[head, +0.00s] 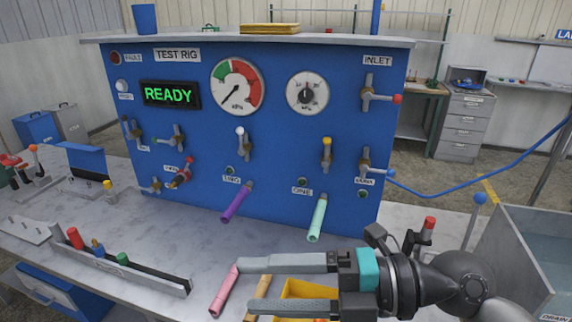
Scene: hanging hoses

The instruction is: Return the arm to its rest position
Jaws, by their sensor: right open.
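My right gripper (243,286) is at the lower middle, above the bench, with its fingers pointing left. Its two fingers are wide apart and nothing is clamped between them. My right arm comes in from the lower right corner. A pink hose (221,296) is just left of the upper fingertip; I cannot tell if they touch. A tan hose (258,293) shows in the gap between the fingers, apparently lower down. A purple hose (236,203) and a mint hose (318,220) hang from the blue test rig (275,140). My left gripper is not in view.
The rig display (171,95) reads READY. A yellow tray (305,289) lies partly hidden under my right gripper. A clear-walled tank (522,250) stands at right, near a blue-knobbed lever (480,199).

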